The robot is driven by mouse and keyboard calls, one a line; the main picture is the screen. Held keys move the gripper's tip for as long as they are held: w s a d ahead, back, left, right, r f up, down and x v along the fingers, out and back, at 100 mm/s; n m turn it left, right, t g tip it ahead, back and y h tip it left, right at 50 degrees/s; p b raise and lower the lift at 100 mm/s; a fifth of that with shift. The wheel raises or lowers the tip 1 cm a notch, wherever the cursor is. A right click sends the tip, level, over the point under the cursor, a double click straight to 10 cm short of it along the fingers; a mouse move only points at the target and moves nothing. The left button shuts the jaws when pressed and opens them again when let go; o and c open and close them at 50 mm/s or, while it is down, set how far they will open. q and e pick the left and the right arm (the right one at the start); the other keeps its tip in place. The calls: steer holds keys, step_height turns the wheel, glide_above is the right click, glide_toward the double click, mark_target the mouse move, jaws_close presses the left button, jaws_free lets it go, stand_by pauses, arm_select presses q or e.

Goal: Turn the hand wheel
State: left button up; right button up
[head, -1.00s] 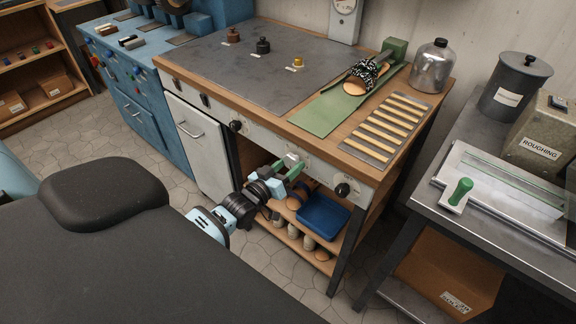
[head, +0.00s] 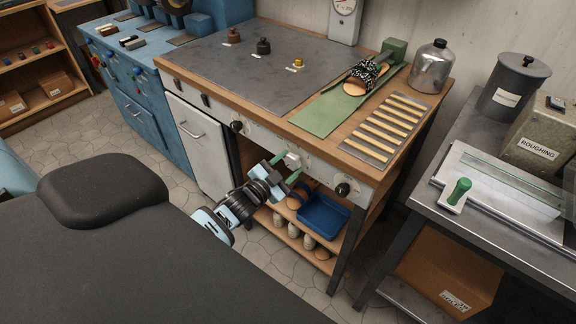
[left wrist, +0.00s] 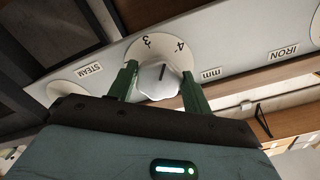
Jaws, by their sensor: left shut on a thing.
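The hand wheel is a small pale faceted knob (left wrist: 158,82) with a dark pointer line. It sits on a white round dial (left wrist: 147,42) showing 3 and 4, with an "mm" label beside it. In the head view the knob (head: 292,158) is on the front panel of the wooden-topped bench. My left gripper (head: 287,167) reaches it from the front. In the left wrist view its green fingers (left wrist: 157,86) stand on both sides of the knob, shut on it. The line on the knob points toward the dial between 3 and 4. My right gripper is not in view.
Black knobs (head: 237,126) (head: 342,189) sit on the same panel to either side. Below is an open shelf with a blue tray (head: 323,216). A slatted rack (head: 385,130) and green mat (head: 326,112) lie on the benchtop above. A grey side table (head: 470,225) stands at right.

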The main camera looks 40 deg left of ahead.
arm_select(q)
steer(key=m, duration=0.4)
steer(key=shift+m, duration=0.4)
steer(key=shift+r+m, duration=0.1)
steer(key=shift+m, duration=0.2)
steer(key=o, duration=0.9)
steer(key=s, duration=0.7)
steer(key=shift+s+a+b, duration=0.3)
steer(key=shift+s+a, duration=0.05)
steer(key=shift+s, duration=0.05)
